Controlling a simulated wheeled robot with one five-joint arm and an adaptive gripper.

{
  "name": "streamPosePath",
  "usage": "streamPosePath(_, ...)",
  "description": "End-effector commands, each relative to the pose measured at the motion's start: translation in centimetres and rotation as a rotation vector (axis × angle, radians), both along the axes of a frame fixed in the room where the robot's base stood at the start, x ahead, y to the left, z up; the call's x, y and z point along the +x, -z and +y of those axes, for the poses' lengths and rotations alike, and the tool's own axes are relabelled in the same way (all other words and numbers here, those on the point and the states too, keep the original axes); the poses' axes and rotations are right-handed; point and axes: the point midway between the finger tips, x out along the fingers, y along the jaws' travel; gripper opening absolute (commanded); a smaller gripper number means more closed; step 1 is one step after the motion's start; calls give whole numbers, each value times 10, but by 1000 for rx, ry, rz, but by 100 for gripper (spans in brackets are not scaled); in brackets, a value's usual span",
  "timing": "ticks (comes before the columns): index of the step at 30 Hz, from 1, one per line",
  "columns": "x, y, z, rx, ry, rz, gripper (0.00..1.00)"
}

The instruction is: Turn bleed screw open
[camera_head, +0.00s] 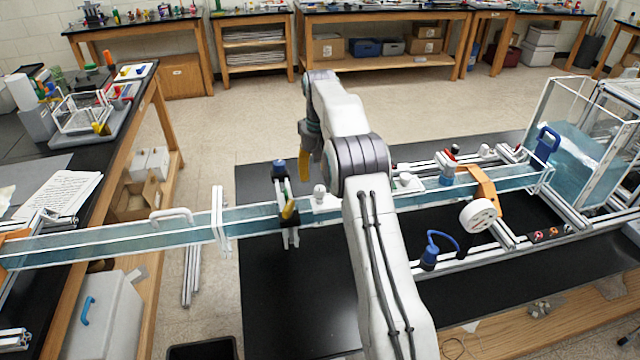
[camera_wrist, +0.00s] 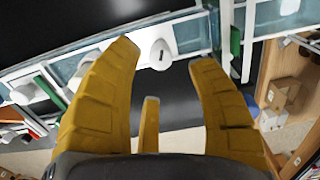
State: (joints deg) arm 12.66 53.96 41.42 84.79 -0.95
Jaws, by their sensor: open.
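A long clear water channel (camera_head: 120,232) runs across the head view. A small white knob (camera_head: 319,192) stands on its top edge near the middle and is probably the bleed screw; I cannot read a label. My gripper (camera_head: 304,165) hangs beside and above this knob with its yellow fingers pointing down. In the wrist view, a white knob (camera_wrist: 160,55) with a short stem lies between and just beyond the tips of my open gripper (camera_wrist: 164,62). I see no finger touching it. The fingers hold nothing.
To the right are another white knob (camera_head: 405,180), a red-topped valve (camera_head: 448,160), a round gauge (camera_head: 480,214) and a water tank (camera_head: 575,145).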

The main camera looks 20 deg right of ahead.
Motion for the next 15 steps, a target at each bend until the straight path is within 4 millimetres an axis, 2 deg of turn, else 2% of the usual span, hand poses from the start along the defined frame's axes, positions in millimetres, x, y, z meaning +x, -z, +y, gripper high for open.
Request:
streamPosePath(6,0,-13,0,0,0,0,53)
streamPosePath(15,-1,-16,0,1,0,3,53)
